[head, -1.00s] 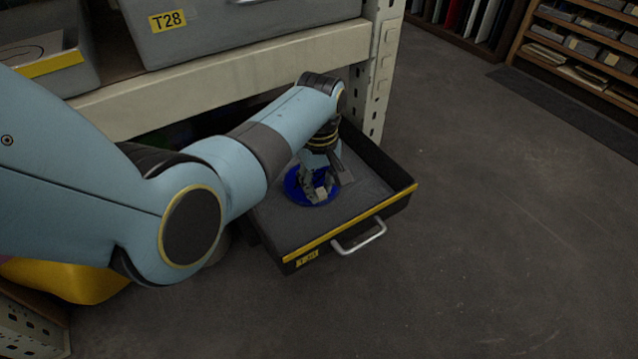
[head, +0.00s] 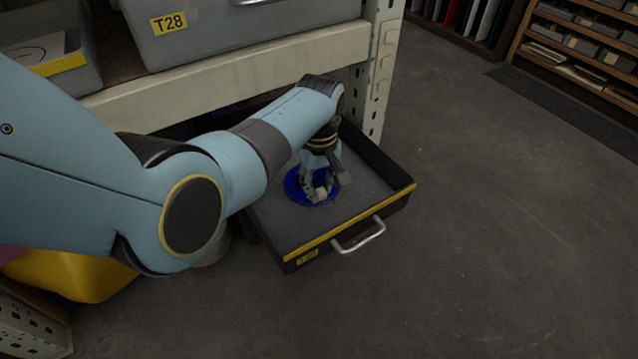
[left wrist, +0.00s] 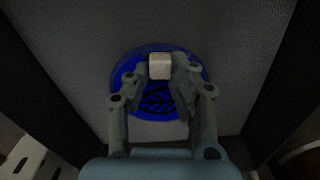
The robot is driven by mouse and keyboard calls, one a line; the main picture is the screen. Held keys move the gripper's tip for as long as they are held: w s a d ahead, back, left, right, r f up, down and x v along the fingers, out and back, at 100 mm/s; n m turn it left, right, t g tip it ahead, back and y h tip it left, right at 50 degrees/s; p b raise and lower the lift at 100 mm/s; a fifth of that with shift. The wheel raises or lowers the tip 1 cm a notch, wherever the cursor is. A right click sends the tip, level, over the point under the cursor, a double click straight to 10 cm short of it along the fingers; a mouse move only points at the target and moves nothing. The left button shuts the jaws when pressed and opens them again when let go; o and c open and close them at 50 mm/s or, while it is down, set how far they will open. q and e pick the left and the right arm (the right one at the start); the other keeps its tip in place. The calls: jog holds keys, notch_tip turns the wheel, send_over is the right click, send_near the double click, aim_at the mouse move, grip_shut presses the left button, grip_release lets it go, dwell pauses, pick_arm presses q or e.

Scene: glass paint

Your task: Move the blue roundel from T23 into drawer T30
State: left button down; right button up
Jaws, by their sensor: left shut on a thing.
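The blue roundel (head: 294,187) is a round blue disc over the grey floor of an open black drawer (head: 400,206). The drawer has a yellow front edge, a silver handle and a small yellow label too blurred to read. My left gripper (head: 320,192) points down at the disc. In the left wrist view my left gripper (left wrist: 160,80) is closed around a pale block at the disc, and the blue roundel (left wrist: 130,70) shows a dark leaf pattern. I cannot tell whether the disc touches the drawer floor. My right gripper is not in view.
A pale shelf beam (head: 230,75) and a perforated post (head: 378,75) stand over and behind the drawer. A grey bin labelled T28 (head: 240,30) sits on the shelf. A yellow container (head: 75,278) is at lower left. The floor on the right is clear.

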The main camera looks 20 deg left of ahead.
pick_arm(q)
jog(key=shift+f, duration=0.2)
dwell(0.5)
jog(key=c, duration=1.1)
grip_release()
